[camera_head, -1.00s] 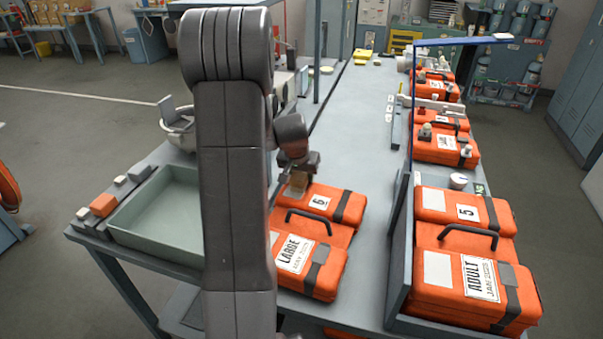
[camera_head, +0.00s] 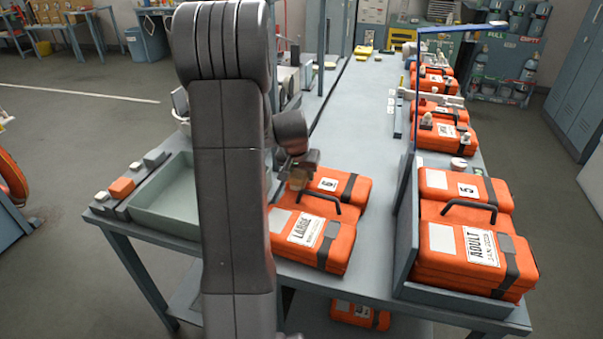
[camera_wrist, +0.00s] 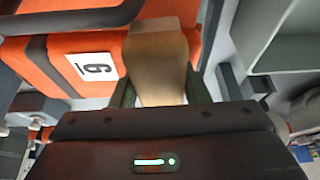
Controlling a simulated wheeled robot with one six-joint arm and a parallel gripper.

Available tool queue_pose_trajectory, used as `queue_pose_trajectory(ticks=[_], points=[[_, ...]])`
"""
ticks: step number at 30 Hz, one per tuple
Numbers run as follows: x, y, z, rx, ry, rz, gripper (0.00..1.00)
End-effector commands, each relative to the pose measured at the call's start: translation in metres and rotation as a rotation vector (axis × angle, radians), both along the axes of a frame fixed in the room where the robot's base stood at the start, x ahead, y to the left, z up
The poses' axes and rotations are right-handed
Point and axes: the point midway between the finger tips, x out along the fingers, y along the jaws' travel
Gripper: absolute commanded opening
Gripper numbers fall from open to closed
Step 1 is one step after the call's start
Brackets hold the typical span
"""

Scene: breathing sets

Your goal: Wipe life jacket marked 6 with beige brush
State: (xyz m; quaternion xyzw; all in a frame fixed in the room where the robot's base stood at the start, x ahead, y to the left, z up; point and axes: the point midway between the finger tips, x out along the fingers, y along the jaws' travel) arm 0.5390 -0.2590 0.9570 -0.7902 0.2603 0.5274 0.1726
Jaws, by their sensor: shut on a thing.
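The life jacket marked 6 (camera_head: 352,187) is an orange pack with a dark strap, a black handle and a white label, lying on the grey bench. It also shows in the wrist view (camera_wrist: 110,45), with its 6 label left of the brush. My gripper (camera_head: 300,172) is shut on the beige brush (camera_head: 297,184) at the left end of this jacket. In the wrist view the brush (camera_wrist: 158,65) sits between my two fingers and overlaps the orange fabric. I cannot tell whether it touches the fabric. My arm hides the jacket's left edge in the head view.
A jacket marked 5 (camera_head: 465,190) lies to the right, behind a grey upright divider (camera_head: 405,235). A green-grey tray (camera_head: 165,205) stands at the left end of the bench (camera_head: 365,265). More orange packs lie farther back. The bench middle is clear.

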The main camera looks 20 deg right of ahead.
Motion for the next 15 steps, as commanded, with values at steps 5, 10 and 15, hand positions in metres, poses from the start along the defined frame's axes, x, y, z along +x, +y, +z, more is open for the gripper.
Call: queue_pose_trajectory(ticks=[5,10,15], points=[[-0.001,0.001,0.03,0.001,-0.002,0.002,0.23],[-0.001,0.002,0.046,0.0,-0.003,0.003,0.23],[-0.002,0.003,0.061,0.0,-0.003,0.006,0.23]])
